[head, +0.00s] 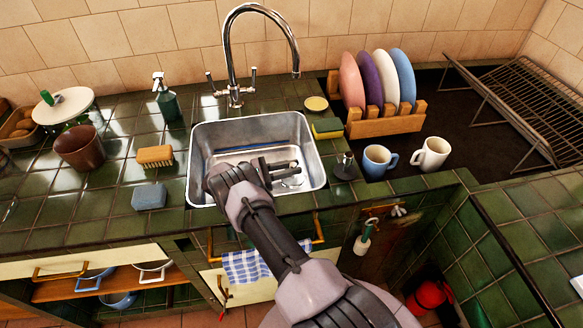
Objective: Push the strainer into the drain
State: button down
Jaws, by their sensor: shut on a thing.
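My gripper (292,168) reaches into the steel sink (208,137) from the front and points right, low over the basin floor. Its jaws are shut on the strainer, of which little can be made out between the fingers. A shiny round metal piece (293,182) shows just below the fingertips at the drain. I cannot tell how much of it is strainer and how much is drain ring, or whether the strainer is seated. My gripper and forearm hide part of the basin's front.
A curved tap (232,45) rises behind the sink. A dark stopper (346,166), a sponge (327,128), a blue mug (378,160) and a plate rack (385,123) stand to the right. A brush (155,156) and grey-blue block (149,196) lie left.

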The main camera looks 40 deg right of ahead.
jog(key=c, duration=1.2)
grip_release()
jog(key=shift+o, duration=0.2)
jog(key=shift+a, duration=0.1)
jog(key=shift+w+a, duration=0.2)
jog(key=shift+a, duration=0.05)
